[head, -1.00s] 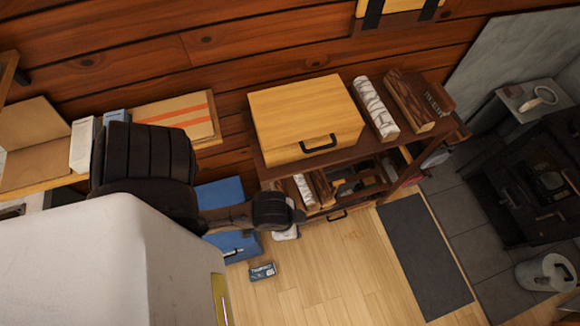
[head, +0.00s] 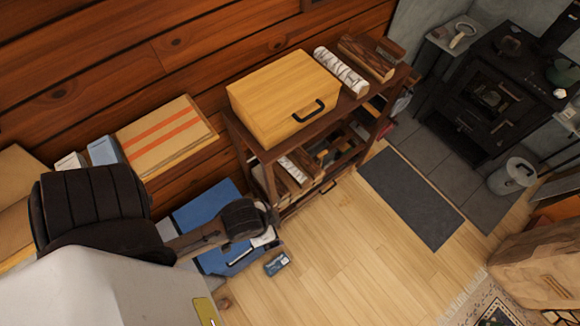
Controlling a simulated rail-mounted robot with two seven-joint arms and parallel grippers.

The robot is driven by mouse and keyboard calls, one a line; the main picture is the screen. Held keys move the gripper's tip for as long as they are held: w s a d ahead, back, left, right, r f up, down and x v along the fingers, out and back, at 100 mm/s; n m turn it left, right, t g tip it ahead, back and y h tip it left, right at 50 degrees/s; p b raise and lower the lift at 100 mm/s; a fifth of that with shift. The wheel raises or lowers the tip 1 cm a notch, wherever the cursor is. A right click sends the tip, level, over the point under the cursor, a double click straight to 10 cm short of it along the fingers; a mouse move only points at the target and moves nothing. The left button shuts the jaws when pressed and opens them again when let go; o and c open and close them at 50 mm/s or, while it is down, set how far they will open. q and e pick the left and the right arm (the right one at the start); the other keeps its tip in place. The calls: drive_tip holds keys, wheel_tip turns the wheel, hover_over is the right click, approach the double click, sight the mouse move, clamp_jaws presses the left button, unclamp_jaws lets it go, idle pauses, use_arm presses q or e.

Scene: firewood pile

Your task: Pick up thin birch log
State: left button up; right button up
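A pale birch log (head: 340,70) with dark marks lies on top of the dark wooden shelf (head: 243,142), just right of a yellow wooden box. Another birch-like piece (head: 293,169) shows lower in the shelf, beside brown wood and partly hidden. I cannot tell by sight which one is the thin birch log.
The yellow box (head: 285,95) and brown split logs (head: 365,60) share the shelf top. A dark mat (head: 410,197) lies on mostly open floor. A black stove (head: 495,95) stands right.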

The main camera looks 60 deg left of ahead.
drive_tip(key=shift+s+a, duration=0.1)
drive_tip(key=shift+s, duration=0.05)
idle(0.3)
drive_tip(key=o, duration=0.8)
drive_tip(key=shift+o, duration=0.2)
drive_tip(key=shift+f, duration=0.1)
